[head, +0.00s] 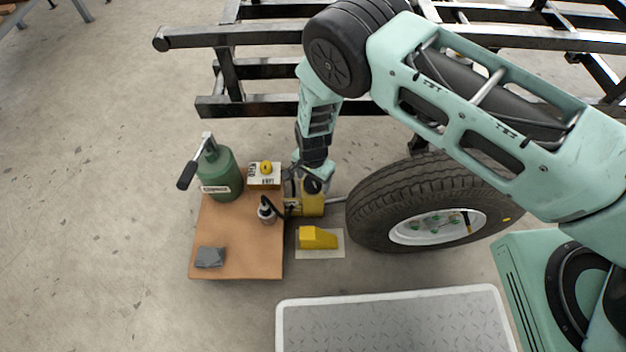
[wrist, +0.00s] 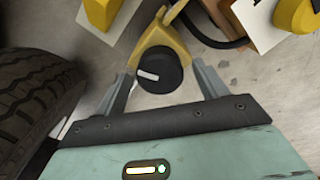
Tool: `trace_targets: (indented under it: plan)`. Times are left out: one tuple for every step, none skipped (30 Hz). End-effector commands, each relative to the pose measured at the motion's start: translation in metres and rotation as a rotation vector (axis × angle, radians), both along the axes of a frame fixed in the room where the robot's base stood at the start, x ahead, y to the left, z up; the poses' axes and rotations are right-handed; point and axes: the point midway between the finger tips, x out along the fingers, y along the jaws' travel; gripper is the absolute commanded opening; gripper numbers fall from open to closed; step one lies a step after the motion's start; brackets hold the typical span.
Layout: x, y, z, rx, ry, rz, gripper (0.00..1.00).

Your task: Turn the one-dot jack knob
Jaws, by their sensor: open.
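A yellow jack (head: 312,207) stands on the floor between the tyre and the brown board. Its round black knob (wrist: 158,70) carries a white bar mark; I cannot make out any dots on it. My gripper (wrist: 161,72) is open around the knob, with one finger on each side and a visible gap on both sides. In the head view my gripper (head: 315,176) is over the jack and partly hides it, and the fingers are too small to read there.
A tyre (head: 385,200) stands close to the right of the jack. A yellow wedge (head: 318,238) lies in front on a pale sheet.

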Motion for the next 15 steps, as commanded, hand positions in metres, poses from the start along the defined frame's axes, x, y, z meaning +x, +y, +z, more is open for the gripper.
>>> trace_targets:
  plan:
    - [0.001,0.001,0.015,0.002,-0.001,0.0,0.72]
    - [0.001,0.001,0.022,0.002,-0.003,0.0,0.72]
    - [0.001,0.001,0.031,0.001,-0.002,0.0,0.72]
    - [0.001,0.001,0.038,0.002,-0.003,0.0,0.72]
    - [0.001,0.001,0.046,0.002,-0.003,0.0,0.72]
    - [0.001,0.001,0.055,0.002,-0.001,0.0,0.72]
    - [0.001,0.001,0.062,0.002,-0.001,0.0,0.72]
    - [0.001,0.001,0.069,0.002,-0.001,0.0,0.72]
    - [0.0,0.001,0.079,0.002,-0.001,0.0,0.72]
    - [0.0,0.001,0.086,0.002,-0.001,0.0,0.72]
    - [0.001,0.001,0.093,0.002,-0.001,0.001,0.72]
    - [0.0,0.001,0.102,0.002,-0.001,0.0,0.72]
    - [0.0,0.0,0.108,0.001,-0.001,0.0,0.72]
    - [0.001,0.001,0.115,0.002,-0.001,0.0,0.72]
    - [0.001,0.001,0.122,0.001,-0.002,0.0,0.72]
